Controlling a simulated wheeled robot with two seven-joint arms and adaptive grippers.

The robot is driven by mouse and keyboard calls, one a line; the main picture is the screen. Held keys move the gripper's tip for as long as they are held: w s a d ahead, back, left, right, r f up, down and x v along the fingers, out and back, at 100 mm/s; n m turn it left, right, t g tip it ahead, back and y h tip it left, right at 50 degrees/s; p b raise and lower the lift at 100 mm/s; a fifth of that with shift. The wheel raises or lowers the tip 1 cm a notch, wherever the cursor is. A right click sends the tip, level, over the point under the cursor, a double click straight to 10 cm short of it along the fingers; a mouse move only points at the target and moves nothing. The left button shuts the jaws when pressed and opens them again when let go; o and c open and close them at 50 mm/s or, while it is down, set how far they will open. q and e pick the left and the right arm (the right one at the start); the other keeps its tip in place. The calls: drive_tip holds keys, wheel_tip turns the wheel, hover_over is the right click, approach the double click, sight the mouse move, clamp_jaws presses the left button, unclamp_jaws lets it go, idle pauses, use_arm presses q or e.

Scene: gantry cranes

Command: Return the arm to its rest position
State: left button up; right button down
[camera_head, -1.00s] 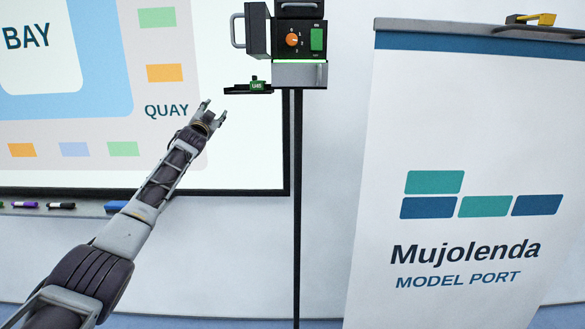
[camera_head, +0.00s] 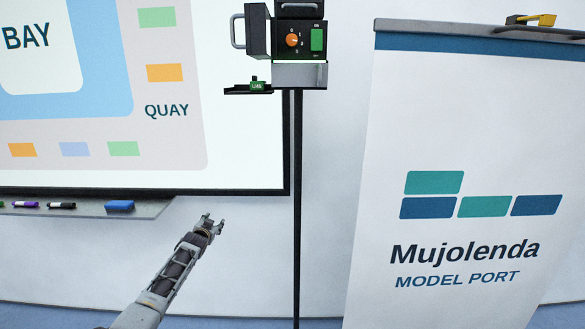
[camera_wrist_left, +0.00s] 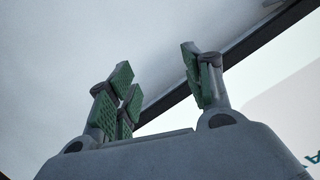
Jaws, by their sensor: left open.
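My left arm comes in from the bottom left of the head view. My left gripper (camera_head: 209,222) is below the lower edge of the whiteboard, in front of the bare wall and left of the black pole. In the left wrist view the gripper (camera_wrist_left: 160,90) has its green-padded fingers spread wide apart, with nothing between them. My right gripper is not in view.
A dark control box (camera_head: 297,45) with an orange knob is on the black pole (camera_head: 297,210). A small dark shelf (camera_head: 248,89) with a green label sits beside it. A pen tray (camera_head: 90,209) runs under the whiteboard (camera_head: 245,150). A Mujolenda banner (camera_head: 465,130) stands at right.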

use_arm(q)
drive_tip(key=s+f+g, duration=0.1)
drive_tip(key=s+f, duration=0.3)
drive_tip(key=f, duration=0.4)
drive_tip(key=s+a+f+n+g, duration=0.1)
drive_tip(key=s+f, duration=0.4)
drive_tip(key=f, duration=0.4)
drive_tip(key=s+f+g, duration=0.2)
drive_tip(key=s+f, duration=0.2)
drive_tip(key=f, duration=0.4)
drive_tip(key=s+f+g, duration=0.3)
drive_tip(key=s+f, duration=1.6)
drive_tip(key=s+f+g, duration=0.1)
drive_tip(key=s+f, duration=0.3)
drive_tip(key=s, duration=0.4)
drive_tip(key=s+d+f+g, duration=0.1)
drive_tip(key=s+f, duration=0.4)
drive_tip(key=s, duration=0.3)
drive_tip(key=s+f+g, duration=0.1)
drive_tip(key=s+f, duration=0.3)
drive_tip(key=s, duration=0.4)
drive_tip(key=s+f+g, duration=0.1)
drive_tip(key=s+f, duration=0.1)
drive_tip(key=s, duration=1.1)
drive_tip(key=s+d+f+g+p, duration=0.1)
drive_tip(key=s+f+g, duration=0.1)
drive_tip(key=s, duration=1.2)
drive_tip(key=shift+s+f+n+g, duration=0.2)
drive_tip(key=shift+f+n+g, duration=0.1)
drive_tip(key=shift+f, duration=0.55)
